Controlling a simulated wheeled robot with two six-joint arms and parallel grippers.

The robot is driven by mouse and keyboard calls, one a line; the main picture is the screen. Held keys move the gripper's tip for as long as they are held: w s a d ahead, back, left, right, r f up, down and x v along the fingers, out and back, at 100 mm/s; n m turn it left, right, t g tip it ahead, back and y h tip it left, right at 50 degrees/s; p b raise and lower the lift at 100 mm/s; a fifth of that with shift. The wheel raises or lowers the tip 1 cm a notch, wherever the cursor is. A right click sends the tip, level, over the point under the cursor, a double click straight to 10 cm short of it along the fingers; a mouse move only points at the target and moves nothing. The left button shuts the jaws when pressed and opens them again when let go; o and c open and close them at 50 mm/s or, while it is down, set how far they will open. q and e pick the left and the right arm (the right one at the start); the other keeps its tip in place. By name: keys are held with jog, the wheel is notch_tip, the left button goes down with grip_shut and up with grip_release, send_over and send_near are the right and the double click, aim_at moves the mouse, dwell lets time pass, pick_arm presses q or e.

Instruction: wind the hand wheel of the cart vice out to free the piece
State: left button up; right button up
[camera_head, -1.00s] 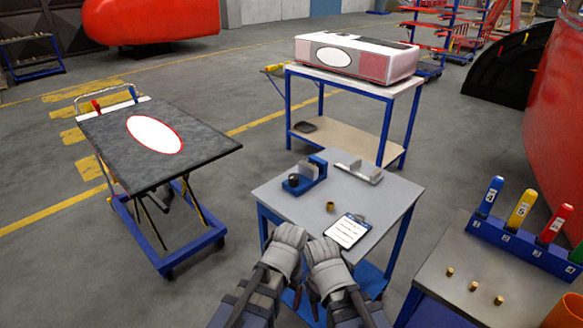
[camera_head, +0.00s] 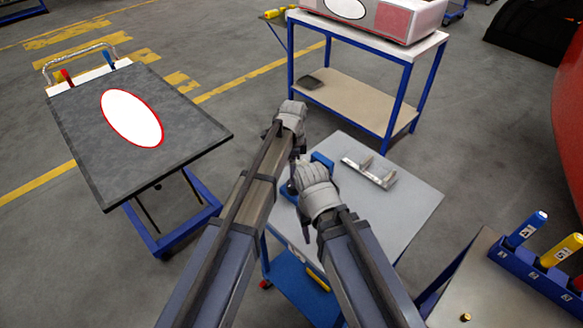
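The blue vice (camera_head: 321,159) stands on the grey-topped cart (camera_head: 415,205) in the middle. My two arms cover most of it, and its dark hand wheel and any piece in its jaws cannot be made out. My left gripper (camera_head: 291,115) is above and behind the vice as pictured, near the cart's far left edge. My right gripper (camera_head: 313,182) is over the front of the vice and hides it; whether it touches the wheel is unclear. Both hands look curled, but their fingers are too small and hidden to tell open from shut.
A black-topped lift table (camera_head: 80,125) is at left. A blue-framed bench (camera_head: 370,100) stands behind. A bench with a blue rack (camera_head: 540,275) is at lower right. The cart's right side is clear.

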aim_at(293, 187)
pick_arm(q)
jog(key=shift+w, duration=0.2)
jog(key=shift+s, duration=0.25)
jog(key=shift+w+f+b, duration=0.1)
jog(key=shift+f+b, duration=0.45)
jog(key=shift+b, duration=0.1)
notch_tip(293, 187, down, 7)
jog(key=b, duration=0.6)
jog(key=shift+r+b, duration=0.2)
jog(key=shift+b, duration=0.15)
pick_arm(e)
notch_tip(293, 187, down, 8)
jog(key=shift+r, duration=0.1)
pick_arm(q)
jog(key=c, duration=1.4)
jog(key=shift+o, duration=0.2)
